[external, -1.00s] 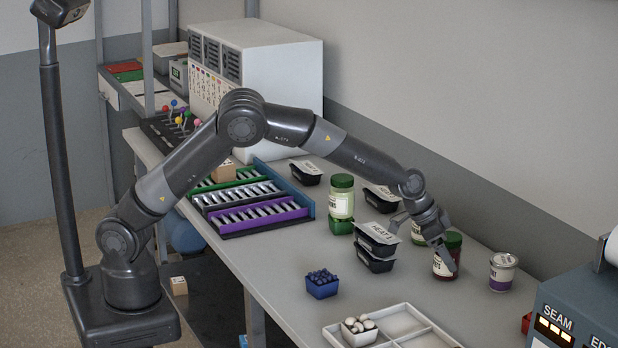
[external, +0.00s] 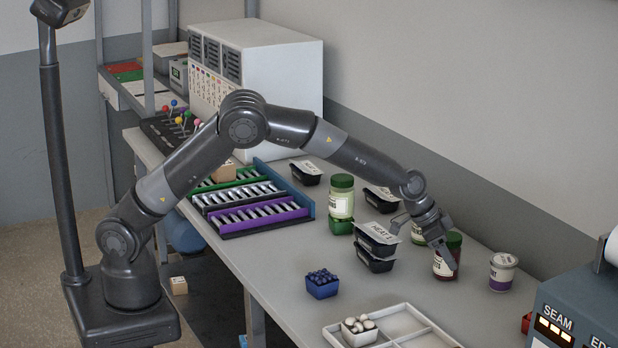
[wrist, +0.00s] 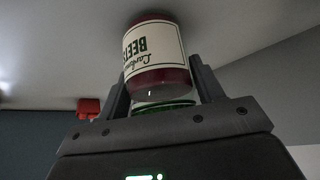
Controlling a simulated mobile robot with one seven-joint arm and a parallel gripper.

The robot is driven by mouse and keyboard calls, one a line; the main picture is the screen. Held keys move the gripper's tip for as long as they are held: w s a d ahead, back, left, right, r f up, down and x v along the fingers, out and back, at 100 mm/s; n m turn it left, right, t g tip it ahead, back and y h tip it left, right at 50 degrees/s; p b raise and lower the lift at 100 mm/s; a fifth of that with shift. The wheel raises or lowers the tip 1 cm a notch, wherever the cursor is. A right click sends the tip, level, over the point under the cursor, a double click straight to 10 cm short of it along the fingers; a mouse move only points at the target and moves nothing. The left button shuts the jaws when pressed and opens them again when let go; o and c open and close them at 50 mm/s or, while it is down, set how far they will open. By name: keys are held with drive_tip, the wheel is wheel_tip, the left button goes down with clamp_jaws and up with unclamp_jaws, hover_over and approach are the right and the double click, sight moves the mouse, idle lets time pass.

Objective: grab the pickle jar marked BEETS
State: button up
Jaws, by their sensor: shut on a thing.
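The BEETS jar (wrist: 157,62) is dark red with a cream label that reads upside down in the wrist view. It sits between the two fingers of my gripper (wrist: 160,88), which is shut on it. In the external view the jar (external: 444,266) stands on the table with a green lid, and my gripper (external: 447,253) reaches down to it from the upper left. One finger covers part of the jar. I cannot tell whether the jar's base touches the table.
A white cup with a purple base (external: 502,272) stands close to the right. Stacked black MEAT trays (external: 376,262) are close to the left. Another jar (external: 417,236) is partly hidden behind my gripper. A blue berry box (external: 322,286) and white divided tray (external: 432,338) lie in front.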

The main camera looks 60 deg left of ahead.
drive_tip(key=shift+c, duration=0.7)
